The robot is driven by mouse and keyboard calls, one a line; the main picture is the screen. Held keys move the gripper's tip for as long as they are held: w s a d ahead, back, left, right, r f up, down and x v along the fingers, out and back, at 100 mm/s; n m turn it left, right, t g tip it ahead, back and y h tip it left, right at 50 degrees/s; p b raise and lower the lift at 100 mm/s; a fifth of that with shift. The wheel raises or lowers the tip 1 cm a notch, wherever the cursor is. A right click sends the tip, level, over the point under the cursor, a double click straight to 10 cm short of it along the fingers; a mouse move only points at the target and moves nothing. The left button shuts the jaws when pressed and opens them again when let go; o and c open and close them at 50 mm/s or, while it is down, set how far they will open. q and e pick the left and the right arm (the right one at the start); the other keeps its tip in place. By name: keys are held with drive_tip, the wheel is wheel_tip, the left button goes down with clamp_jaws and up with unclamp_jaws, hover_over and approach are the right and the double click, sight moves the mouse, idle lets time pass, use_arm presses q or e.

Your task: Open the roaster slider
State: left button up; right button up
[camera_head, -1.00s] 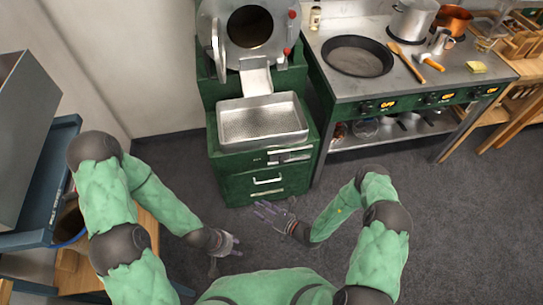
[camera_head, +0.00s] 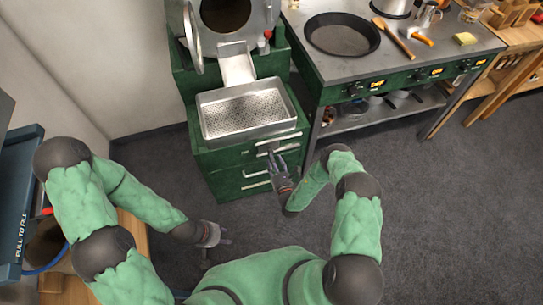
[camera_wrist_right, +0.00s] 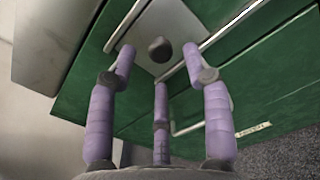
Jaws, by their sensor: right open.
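The roaster (camera_head: 205,170) is a green cabinet with a metal tray (camera_head: 290,120) on top and an open drum behind it. Its slider, a metal plate (camera_wrist_right: 180,25) with a dark round knob (camera_wrist_right: 160,50) between two rails, shows on the green front in the right wrist view. My right gripper (camera_head: 277,158) is at this front, below the tray's right corner. In the right wrist view its purple fingers (camera_wrist_right: 158,65) are spread and empty, with the knob ahead between the fingertips; contact cannot be told. My left gripper (camera_head: 214,238) hangs low, away from the roaster, its opening unclear.
A drawer handle (camera_head: 257,173) sits low on the roaster front. To the right stands a counter (camera_head: 345,72) with a black pan (camera_head: 342,34). A blue-grey stand (camera_head: 22,190) and a wooden table (camera_head: 132,235) are at the left. The floor at the right is clear.

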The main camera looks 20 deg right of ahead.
sight(270, 150)
drive_tip(key=shift+w+a+b, duration=0.1)
drive_tip(key=shift+w+b, duration=0.3)
drive_tip(key=shift+w, duration=1.4)
clamp_jaws()
